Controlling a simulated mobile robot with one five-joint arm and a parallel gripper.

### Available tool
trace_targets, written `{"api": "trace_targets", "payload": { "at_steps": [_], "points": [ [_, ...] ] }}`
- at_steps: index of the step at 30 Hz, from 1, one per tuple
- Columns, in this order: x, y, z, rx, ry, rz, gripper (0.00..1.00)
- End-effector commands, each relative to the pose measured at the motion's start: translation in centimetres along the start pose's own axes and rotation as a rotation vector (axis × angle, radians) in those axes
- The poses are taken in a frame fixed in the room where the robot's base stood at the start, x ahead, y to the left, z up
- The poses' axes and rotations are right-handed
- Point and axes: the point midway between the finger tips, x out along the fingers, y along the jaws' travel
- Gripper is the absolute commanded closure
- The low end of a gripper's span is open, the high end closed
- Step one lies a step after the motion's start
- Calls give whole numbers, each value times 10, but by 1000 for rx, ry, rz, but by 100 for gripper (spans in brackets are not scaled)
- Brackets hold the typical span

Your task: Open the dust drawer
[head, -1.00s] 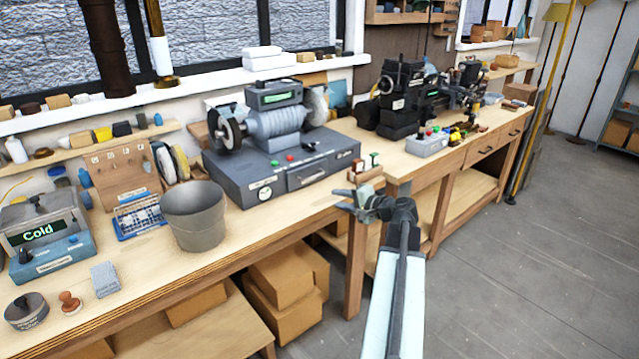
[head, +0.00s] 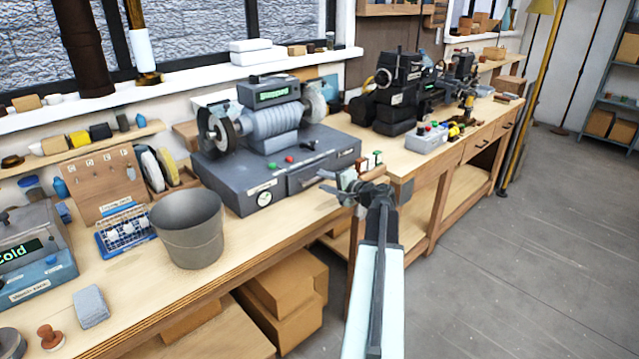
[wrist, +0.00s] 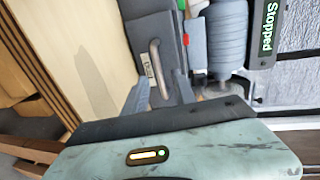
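The dust drawer (head: 296,185) is a dark grey front in the base of the bench grinder (head: 270,135), and it looks closed. Its curved metal handle (wrist: 155,68) and a white label show in the wrist view. My gripper (head: 326,182) is just right of and in front of the drawer in the head view. In the wrist view its two fingers (wrist: 160,88) are spread apart with the handle ahead, between their lines. Nothing is held. I cannot tell whether either finger touches the handle.
A grey bucket (head: 188,232) stands on the bench left of the grinder. Small objects (head: 366,164) stand by the bench's right end, close behind my gripper. A second bench (head: 455,150) with a lathe is further right. The floor (head: 490,270) at right is clear.

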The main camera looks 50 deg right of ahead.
Motion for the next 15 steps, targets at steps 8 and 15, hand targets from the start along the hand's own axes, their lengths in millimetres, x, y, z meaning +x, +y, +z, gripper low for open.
{"api": "trace_targets", "payload": {
  "at_steps": [8,15],
  "points": [
    [27,1,-5,2,8,0,68],
    [26,1,-5,2,9,0,71]
  ]
}}
